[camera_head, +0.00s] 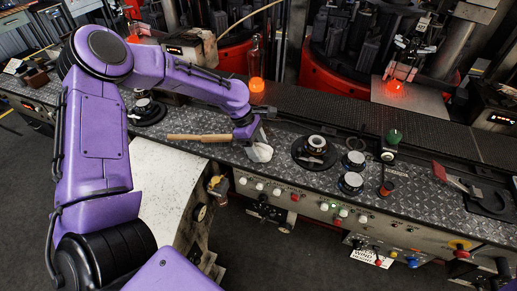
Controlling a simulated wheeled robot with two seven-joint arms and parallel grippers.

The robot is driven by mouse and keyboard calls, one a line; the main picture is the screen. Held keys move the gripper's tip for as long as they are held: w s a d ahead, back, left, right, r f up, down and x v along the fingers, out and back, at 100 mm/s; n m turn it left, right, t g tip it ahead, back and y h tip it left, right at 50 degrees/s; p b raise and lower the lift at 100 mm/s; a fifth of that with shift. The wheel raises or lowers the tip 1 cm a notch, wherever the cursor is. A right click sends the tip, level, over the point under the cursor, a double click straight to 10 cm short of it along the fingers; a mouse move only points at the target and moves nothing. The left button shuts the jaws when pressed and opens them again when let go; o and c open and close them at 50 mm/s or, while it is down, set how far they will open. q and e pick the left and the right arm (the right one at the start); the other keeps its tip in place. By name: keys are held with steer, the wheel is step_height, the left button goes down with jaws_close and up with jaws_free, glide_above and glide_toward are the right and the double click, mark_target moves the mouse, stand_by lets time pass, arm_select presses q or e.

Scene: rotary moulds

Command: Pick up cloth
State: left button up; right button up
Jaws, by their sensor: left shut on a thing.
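The white cloth (260,153) is at the front part of the metal bench top, below my left gripper. My left gripper (252,139) points down at the bench and is shut on the cloth, which bunches out under the fingers. The fingertips are small and partly hidden by the gripper body. My right gripper does not show.
A wooden-handled tool (198,138) lies just left of the gripper. A round black mould part (314,151) stands to the right, with metal discs (351,182) beyond it. A glowing bottle (256,84) stands behind. Knobs line the bench's front panel (300,198).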

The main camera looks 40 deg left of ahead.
mark_target(262, 147)
arm_select(q)
step_height(262, 147, up, 3)
steer(key=s+d+r+p, duration=0.4)
steer(key=s+d+r, duration=0.3)
steer(key=s, duration=0.5)
step_height(262, 147, up, 2)
steer(key=shift+r, duration=0.25)
